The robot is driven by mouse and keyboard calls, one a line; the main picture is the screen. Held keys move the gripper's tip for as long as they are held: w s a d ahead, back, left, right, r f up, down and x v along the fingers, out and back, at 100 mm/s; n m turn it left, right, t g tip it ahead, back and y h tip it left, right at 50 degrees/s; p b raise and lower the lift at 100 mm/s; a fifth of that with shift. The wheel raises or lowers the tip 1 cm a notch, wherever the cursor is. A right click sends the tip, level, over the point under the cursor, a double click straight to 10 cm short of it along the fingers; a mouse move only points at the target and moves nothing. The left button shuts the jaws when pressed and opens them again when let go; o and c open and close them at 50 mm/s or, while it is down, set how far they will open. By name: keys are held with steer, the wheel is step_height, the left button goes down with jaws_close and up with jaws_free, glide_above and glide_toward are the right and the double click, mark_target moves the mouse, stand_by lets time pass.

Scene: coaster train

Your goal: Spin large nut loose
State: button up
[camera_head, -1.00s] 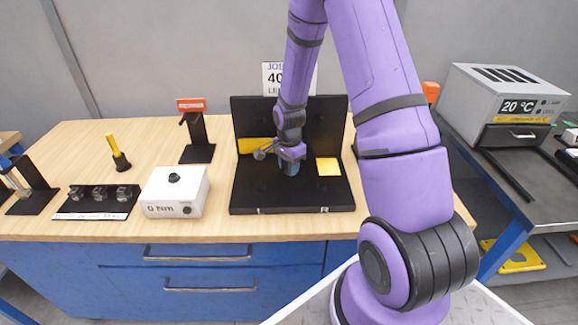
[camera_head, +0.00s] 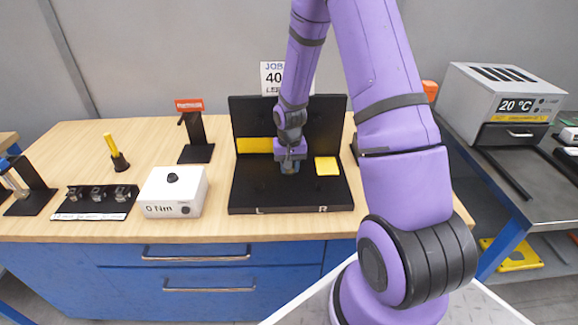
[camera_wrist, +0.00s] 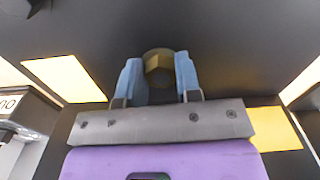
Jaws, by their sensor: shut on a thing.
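The large nut (camera_wrist: 158,66) is a brass-coloured hex nut on the black fixture. In the wrist view it sits between the two blue fingers of my gripper (camera_wrist: 159,78), one finger on each side. My gripper (camera_head: 289,168) is shut on the nut, and in the head view it hides the nut. The black fixture (camera_head: 250,195) has a flat base marked L and R and an upright back panel.
A yellow patch (camera_head: 327,166) lies right of my gripper, and a yellow strip (camera_head: 254,145) is on the left. A white torque box (camera_head: 160,208) reading 0 Nm stands left of the fixture. A black stand (camera_head: 196,140) is behind it.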

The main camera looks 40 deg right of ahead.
steer(key=n, duration=0.4)
steer(key=shift+d+n, duration=0.1)
steer(key=shift+n, duration=0.2)
steer(key=n, duration=0.3)
steer(key=shift+s+d+n, duration=0.1)
steer(key=shift+n, duration=0.3)
steer(key=n, duration=0.4)
steer(key=shift+d, duration=0.15)
steer(key=shift+n, duration=2.1)
steer(key=shift+f, duration=0.1)
steer(key=o, duration=0.9)
steer(key=shift+d, duration=0.1)
